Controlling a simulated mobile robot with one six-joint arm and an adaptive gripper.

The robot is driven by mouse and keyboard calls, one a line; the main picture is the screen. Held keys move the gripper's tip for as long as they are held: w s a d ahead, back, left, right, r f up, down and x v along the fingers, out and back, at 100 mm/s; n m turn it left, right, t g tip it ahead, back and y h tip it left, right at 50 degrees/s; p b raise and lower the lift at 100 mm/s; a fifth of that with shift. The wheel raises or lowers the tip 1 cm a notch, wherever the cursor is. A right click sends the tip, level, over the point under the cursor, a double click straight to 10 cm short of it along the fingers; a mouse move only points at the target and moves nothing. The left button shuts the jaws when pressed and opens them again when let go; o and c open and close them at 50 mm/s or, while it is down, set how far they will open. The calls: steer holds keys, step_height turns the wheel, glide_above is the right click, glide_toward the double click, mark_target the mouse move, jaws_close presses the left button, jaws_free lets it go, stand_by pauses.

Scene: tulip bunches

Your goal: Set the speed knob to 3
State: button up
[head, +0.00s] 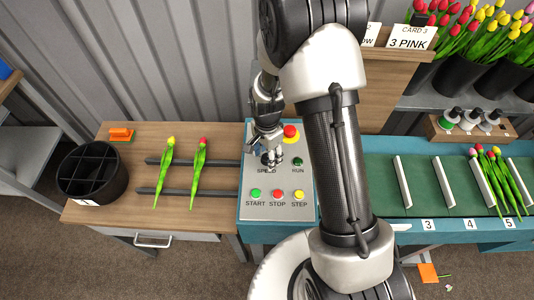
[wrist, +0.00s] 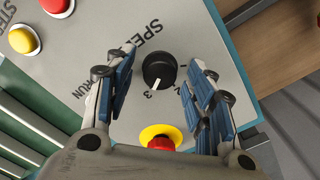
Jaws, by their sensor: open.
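The black speed knob (wrist: 159,70) is on the grey control panel (wrist: 215,45), and its white pointer is turned toward the printed 3 (wrist: 149,93) in the wrist view. My gripper (wrist: 160,63) is open, with one blue-padded finger on each side of the knob and a visible gap to it on both sides. In the head view my gripper (head: 268,155) is over the SPEED label on the panel (head: 249,177) and largely hides the knob. I cannot tell how far the fingertips are above the panel.
A red emergency button on a yellow base (head: 291,133) is close behind my gripper. Start (head: 256,193), stop (head: 278,194) and step (head: 299,194) buttons are in front, and a run lamp (head: 298,162) is beside it. Tulips (head: 168,165) lie on the wooden table to the left.

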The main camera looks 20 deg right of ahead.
step_height(320, 180, up, 12)
stand_by(0.6)
stand_by(0.4)
steer(key=s+r+n+t, duration=0.3)
steer(key=s+r+n, duration=0.55)
steer(key=r, duration=0.65)
steer(key=s+r+n+t, duration=0.1)
steer(key=s+r+n, duration=0.3)
steer(key=s, duration=0.9)
steer(key=shift+n+t, duration=0.3)
steer(key=shift+n, duration=0.25)
steer(key=shift+r, duration=0.15)
steer(key=shift+c, duration=0.5)
